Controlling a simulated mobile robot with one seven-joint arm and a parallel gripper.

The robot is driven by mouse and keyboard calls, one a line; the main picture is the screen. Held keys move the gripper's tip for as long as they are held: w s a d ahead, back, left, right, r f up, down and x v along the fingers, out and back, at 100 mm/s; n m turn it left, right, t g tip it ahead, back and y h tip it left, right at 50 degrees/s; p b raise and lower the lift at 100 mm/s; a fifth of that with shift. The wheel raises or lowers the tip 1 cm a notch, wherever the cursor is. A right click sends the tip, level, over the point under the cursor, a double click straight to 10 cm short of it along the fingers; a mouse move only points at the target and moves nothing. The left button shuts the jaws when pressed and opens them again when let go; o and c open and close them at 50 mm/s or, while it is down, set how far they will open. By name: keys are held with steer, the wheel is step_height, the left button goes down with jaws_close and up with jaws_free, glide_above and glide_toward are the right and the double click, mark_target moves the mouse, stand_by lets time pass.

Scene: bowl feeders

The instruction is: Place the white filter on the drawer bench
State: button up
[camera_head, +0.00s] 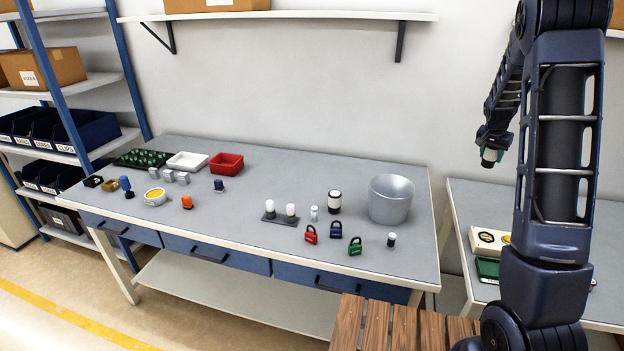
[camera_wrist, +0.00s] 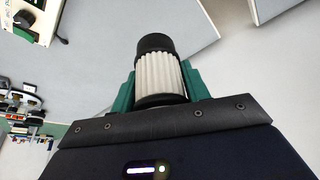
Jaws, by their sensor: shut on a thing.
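My gripper (camera_head: 486,141) is raised at the upper right of the head view, right of the drawer bench. Its green fingers are shut on the white filter (camera_wrist: 159,74), a pleated white cylinder with black end caps. In the head view only a small part of this filter (camera_head: 489,155) shows below the fingers. The drawer bench (camera_head: 240,212) has a grey top and blue drawers and stands at the left and middle. The filter is well above bench height and apart from both bench tops.
The drawer bench carries a grey bucket (camera_head: 391,198), padlocks (camera_head: 336,229), a black-and-white cylinder (camera_head: 335,201), a small dark holder with two white-topped pieces, a red bin (camera_head: 227,163) and a white bin (camera_head: 187,161). A second bench (camera_head: 470,204) stands right; a wall shelf (camera_head: 280,16) hangs above.

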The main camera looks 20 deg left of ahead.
steer(key=s+a+r+n+y, duration=0.1)
steer(key=s+a+n, duration=0.15)
steer(key=a, duration=1.05)
steer(key=s+a+n, duration=0.1)
steer(key=s+a, duration=0.3)
steer(key=a, duration=0.8)
steer(key=s+a+n+y, duration=0.1)
steer(key=s+a+n, duration=0.1)
steer(key=s+a, duration=0.65)
steer(key=s+a+n+y, duration=0.1)
steer(key=s+a, duration=0.5)
steer(key=a, duration=0.6)
steer(key=shift+t, duration=0.4)
step_height(320, 180, down, 20)
steer(key=shift+d+r, duration=0.1)
steer(key=shift+r, duration=0.15)
steer(key=shift+f, duration=0.15)
steer(key=o, duration=0.8)
steer(key=shift+o, duration=1)
